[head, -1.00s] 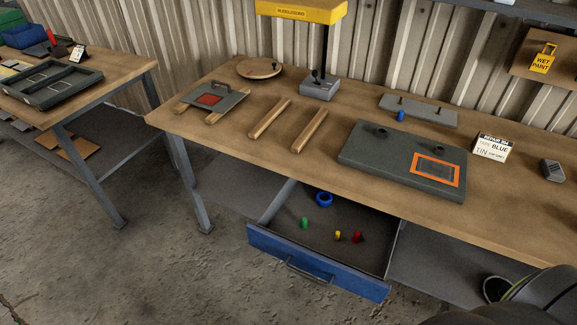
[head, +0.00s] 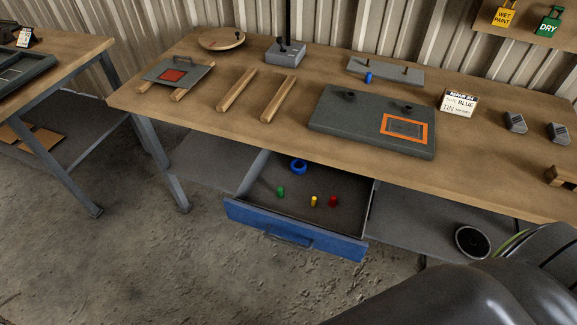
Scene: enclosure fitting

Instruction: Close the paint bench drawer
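The paint bench drawer (head: 295,229) is pulled out below the front edge of the bench. It has a blue front with a dark bar handle (head: 288,240). Inside lie a blue tape ring (head: 299,166), a green piece (head: 280,192), a yellow piece (head: 314,201) and a red piece (head: 333,201). A dark arm of mine fills the lower right corner, to the right of the drawer and apart from it. Neither gripper's fingers show.
The wooden bench top (head: 210,120) holds a grey panel with an orange frame (head: 372,121), wooden rails (head: 238,92), a grey plate (head: 385,72) and a label card (head: 459,102). A second table (head: 90,52) stands at left. Floor before the drawer is clear.

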